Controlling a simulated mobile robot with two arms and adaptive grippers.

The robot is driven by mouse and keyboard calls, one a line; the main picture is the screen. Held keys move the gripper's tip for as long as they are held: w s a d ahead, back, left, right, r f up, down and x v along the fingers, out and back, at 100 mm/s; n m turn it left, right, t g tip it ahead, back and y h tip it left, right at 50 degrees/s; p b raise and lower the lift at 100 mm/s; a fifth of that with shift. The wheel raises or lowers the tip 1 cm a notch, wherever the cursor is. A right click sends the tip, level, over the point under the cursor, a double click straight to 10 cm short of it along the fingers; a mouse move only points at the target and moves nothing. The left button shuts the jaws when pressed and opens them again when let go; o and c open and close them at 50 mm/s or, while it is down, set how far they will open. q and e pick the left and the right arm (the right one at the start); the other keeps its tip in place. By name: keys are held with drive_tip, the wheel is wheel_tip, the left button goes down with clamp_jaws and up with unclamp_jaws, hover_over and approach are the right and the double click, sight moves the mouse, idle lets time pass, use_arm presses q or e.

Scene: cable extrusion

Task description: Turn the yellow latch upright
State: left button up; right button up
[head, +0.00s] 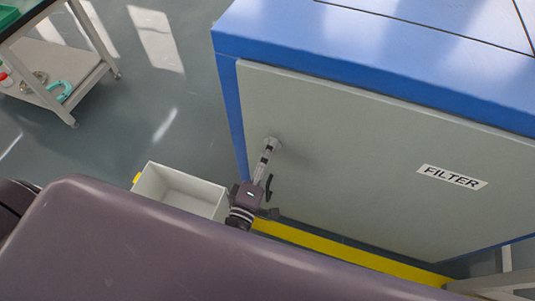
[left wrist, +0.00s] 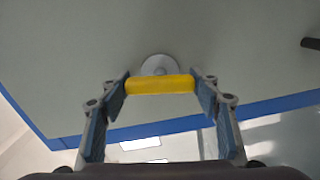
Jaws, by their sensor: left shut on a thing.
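The yellow latch (left wrist: 160,84) is a short bar in front of a round pale base (left wrist: 160,65) on the grey door panel. My left gripper (left wrist: 161,86) is shut on it, one finger pad at each end of the bar. The bar lies across the left wrist picture; I cannot tell its true tilt from this view. In the head view my left gripper (head: 268,153) reaches up to the round base (head: 272,142) near the panel's left edge, and the latch itself is hidden there. My right gripper is not in view.
The grey panel (head: 370,160) carries a FILTER label (head: 452,177) and sits in a blue cabinet (head: 380,50). A dark handle (left wrist: 311,43) is at the right edge of the wrist view. A grey bin (head: 180,190) stands left of the cabinet; a trolley (head: 68,66) is farther back.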

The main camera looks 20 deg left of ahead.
use_arm(q)
drive_tip(key=shift+n+b, duration=0.3)
drive_tip(key=shift+n, duration=0.7)
drive_tip(key=o, duration=1.2)
drive_tip(key=shift+c, duration=0.2)
drive_tip(key=s, duration=1.2)
drive_tip(key=shift+a, duration=0.2)
